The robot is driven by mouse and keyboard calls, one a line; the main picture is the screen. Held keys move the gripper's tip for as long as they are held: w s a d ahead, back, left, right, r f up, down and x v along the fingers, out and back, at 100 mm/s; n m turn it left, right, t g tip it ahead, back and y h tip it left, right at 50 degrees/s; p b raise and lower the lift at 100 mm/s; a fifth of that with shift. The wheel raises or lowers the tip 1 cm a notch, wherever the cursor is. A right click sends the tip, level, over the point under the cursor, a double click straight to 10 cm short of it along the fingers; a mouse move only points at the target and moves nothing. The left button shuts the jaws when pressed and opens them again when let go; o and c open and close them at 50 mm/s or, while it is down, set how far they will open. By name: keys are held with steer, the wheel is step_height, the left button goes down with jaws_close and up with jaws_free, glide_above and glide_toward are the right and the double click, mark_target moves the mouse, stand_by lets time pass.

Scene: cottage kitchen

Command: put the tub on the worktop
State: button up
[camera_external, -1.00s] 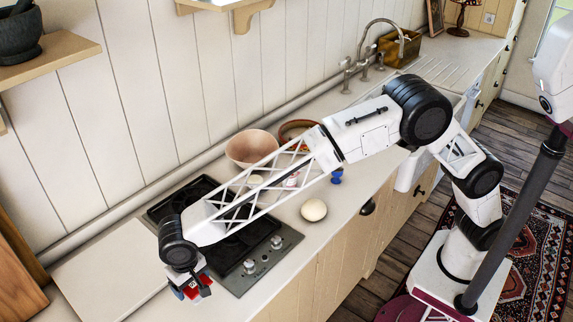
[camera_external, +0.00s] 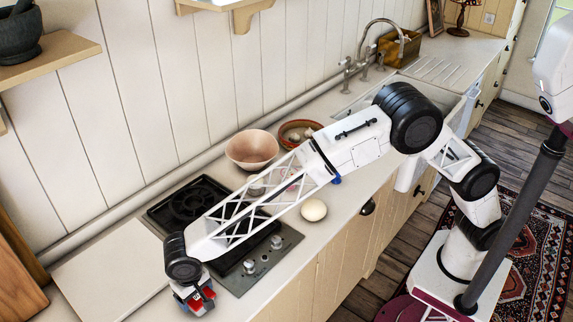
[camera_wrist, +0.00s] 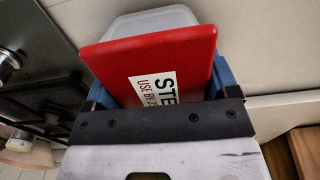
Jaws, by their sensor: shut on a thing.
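The tub has a flat red lid (camera_wrist: 150,62) with a white label and a pale body partly seen beyond it in the wrist view. My gripper (camera_wrist: 163,84) is shut on it, with a blue finger at each side. In the external view my gripper (camera_external: 194,299) is at the lower left, beside the hob, and the tub (camera_external: 207,295) shows as a small red and white patch. The pale worktop (camera_external: 343,212) runs along the wall. I cannot tell whether the tub touches it.
A black hob (camera_external: 262,262) with knobs lies right beside my gripper. A pale flat board (camera_external: 112,268) lies left of the hob. A pink bowl (camera_external: 251,150), a brown dish (camera_external: 297,124) and a cream round object (camera_external: 313,210) stand further right.

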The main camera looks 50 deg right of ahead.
steer(key=shift+f, duration=0.25)
steer(key=o, duration=1)
steer(key=shift+c, duration=0.2)
steer(key=shift+r, duration=0.15)
steer(key=shift+r, duration=6)
steer(key=shift+d, duration=0.1)
